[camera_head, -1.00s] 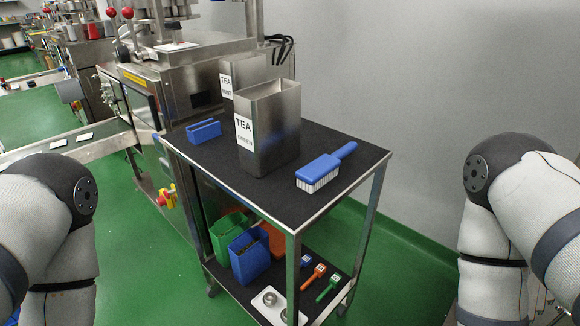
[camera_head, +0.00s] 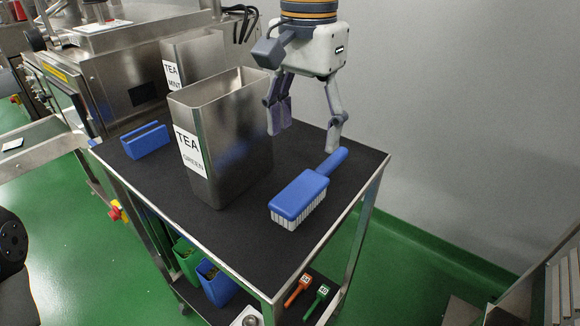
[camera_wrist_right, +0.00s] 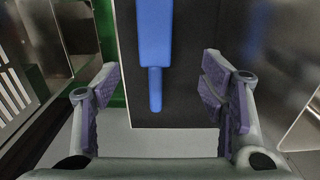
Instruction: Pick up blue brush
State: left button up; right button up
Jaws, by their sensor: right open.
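The blue brush (camera_head: 300,196) with white bristles lies bristles down on the cart's black top, its handle pointing to the back right. My right gripper (camera_head: 308,140) is open and empty above the cart, near the handle end. In the right wrist view the brush (camera_wrist_right: 155,45) shows from above, its handle pointing down the picture between the spread fingers of the right gripper (camera_wrist_right: 160,98). The fingers are apart from the handle. My left gripper is out of view.
A steel container labelled TEA GREEN (camera_head: 225,140) stands left of the brush, close to my right gripper. Behind it is a TEA MINT container (camera_head: 190,55). A blue holder (camera_head: 146,142) sits at the left. The black cart top (camera_head: 240,240) is clear in front.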

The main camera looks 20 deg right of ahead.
send_over(304, 186)
jog(key=f, duration=0.4)
jog(key=shift+s+f, duration=0.25)
jog(key=shift+f, duration=0.15)
jog(key=f, duration=0.6)
jog(key=shift+w+f, duration=0.2)
jog(key=shift+f, duration=0.2)
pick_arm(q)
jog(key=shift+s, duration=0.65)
pick_arm(e)
jog(key=c, duration=1.4)
jog(key=shift+r, duration=0.1)
jog(key=shift+c, duration=0.2)
